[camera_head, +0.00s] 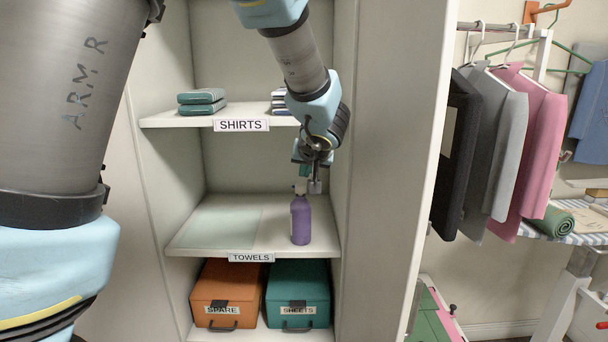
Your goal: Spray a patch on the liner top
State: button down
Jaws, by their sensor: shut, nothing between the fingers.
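A purple spray bottle (301,219) stands upright at the right of the shelf labelled TOWELS, near its front edge. Its upper part is partly hidden by my gripper. A flat pale green liner (218,228) lies on the left part of the same shelf, with no visible mark on it. My gripper (311,182) points down just above the bottle's top and is shut with nothing in it. I cannot tell whether the fingers touch the bottle.
Folded cloths (202,101) lie on the SHIRTS shelf (170,117) above. An orange SPARE box (228,286) and a teal SHEETS box (298,290) fill the shelf below. Cabinet walls bound both sides. Clothes (490,140) hang at the right, beside a striped board (590,238).

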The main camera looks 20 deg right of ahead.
jog(key=shift+w+a+f, duration=0.1)
jog(key=shift+w+f, duration=0.1)
jog(key=shift+f, duration=0.7)
